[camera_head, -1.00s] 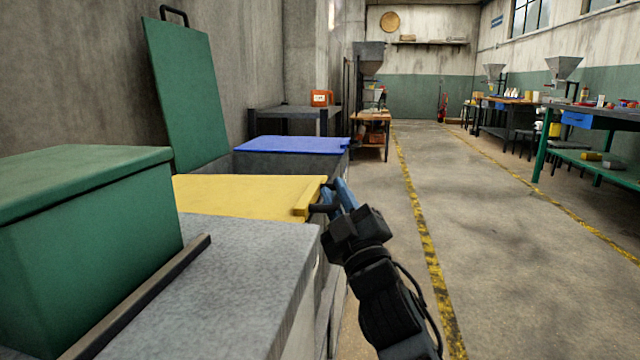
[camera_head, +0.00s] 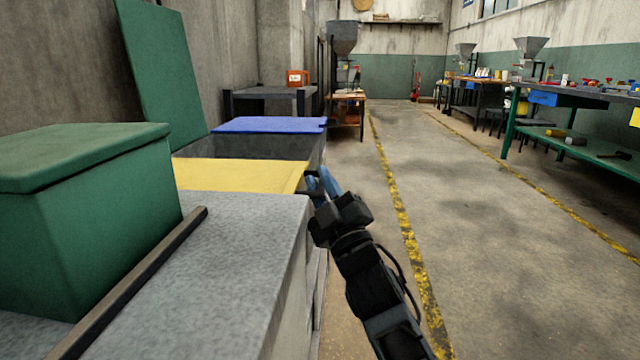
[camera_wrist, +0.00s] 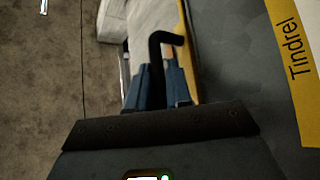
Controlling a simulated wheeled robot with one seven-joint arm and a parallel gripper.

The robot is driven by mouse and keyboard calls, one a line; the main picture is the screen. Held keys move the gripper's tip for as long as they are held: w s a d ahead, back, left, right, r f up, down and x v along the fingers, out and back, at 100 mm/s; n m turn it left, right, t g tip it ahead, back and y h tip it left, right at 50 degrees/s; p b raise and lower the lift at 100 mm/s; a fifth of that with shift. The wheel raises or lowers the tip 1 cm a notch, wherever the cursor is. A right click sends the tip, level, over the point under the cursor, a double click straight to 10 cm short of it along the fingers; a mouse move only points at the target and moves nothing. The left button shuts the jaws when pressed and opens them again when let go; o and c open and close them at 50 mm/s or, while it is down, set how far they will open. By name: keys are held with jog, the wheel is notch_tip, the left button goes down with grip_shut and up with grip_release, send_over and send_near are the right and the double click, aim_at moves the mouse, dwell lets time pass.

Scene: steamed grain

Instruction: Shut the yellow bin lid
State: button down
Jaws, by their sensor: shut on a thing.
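The yellow bin lid (camera_head: 240,176) lies flat or nearly flat over its bin, beyond the grey worktop; I cannot tell whether its edge touches the rim. My gripper (camera_head: 322,183) is at the lid's right edge, its blue fingers shut on the lid's black handle. In the wrist view, the hooked black handle (camera_wrist: 166,40) stands between the blue fingertips of my gripper (camera_wrist: 158,90). The lid's yellow edge (camera_wrist: 187,50) runs just right of the fingers there.
A green box (camera_head: 85,215) stands at the left of the grey worktop (camera_head: 225,250). Behind the yellow lid are a raised green lid (camera_head: 165,75) and a flat blue lid (camera_head: 270,124). The floor aisle (camera_head: 450,200) to the right is clear.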

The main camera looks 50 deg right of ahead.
jog(key=shift+d+f, duration=0.15)
jog(key=shift+f, duration=0.45)
jog(key=c, duration=1.4)
grip_release()
jog(key=shift+o, duration=1.4)
jog(key=shift+r, duration=0.25)
jog(key=b+v, duration=0.4)
jog(key=v, duration=0.4)
jog(key=shift+b, duration=0.35)
